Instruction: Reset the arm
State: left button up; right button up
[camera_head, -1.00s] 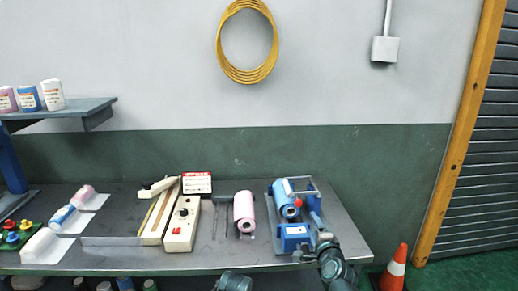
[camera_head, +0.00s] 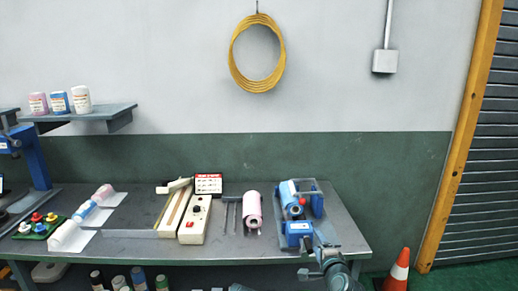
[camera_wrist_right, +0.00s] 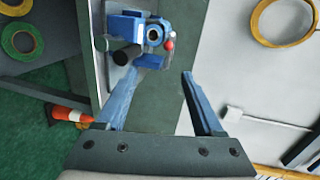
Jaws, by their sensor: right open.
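My right gripper (camera_head: 320,247) is at the table's front right edge, just in front of the blue roll holder (camera_head: 299,228). In the right wrist view its two fingers (camera_wrist_right: 163,74) are apart with nothing between them. A blue roll (camera_head: 289,193) sits in the holder, with a red knob beside it. The holder also shows at the top of the right wrist view (camera_wrist_right: 125,25), beyond the fingertips. My left gripper is not in view.
A cream control box (camera_head: 195,221) and small rolls are farther left. An orange cone (camera_head: 398,270) stands on the floor at right. A yellow coil (camera_head: 257,53) hangs on the wall.

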jog(key=s+a+f+n+g+y+p, duration=0.1)
jog(key=s+a+f+n+g, duration=0.3)
jog(key=a+f+n, duration=0.15)
jog(key=s+a+f+n+g+y, duration=0.25)
jog(key=a+f+n, duration=0.2)
jog(key=a, duration=0.25)
jog(key=s+f+n+g+h, duration=0.2)
jog(key=s+n+g+h, duration=0.1)
jog(key=s, duration=0.6)
jog(key=s+f+n+g+h+p, duration=0.1)
jog(key=s+f+n+g+h, duration=0.2)
jog(key=s+n+g, duration=0.3)
jog(key=s+n, duration=0.1)
jog(key=s, duration=0.1)
jog(key=shift+s+d+f+n, duration=0.15)
jog(key=shift+s+f+n, duration=0.05)
jog(key=shift+s+n, duration=0.15)
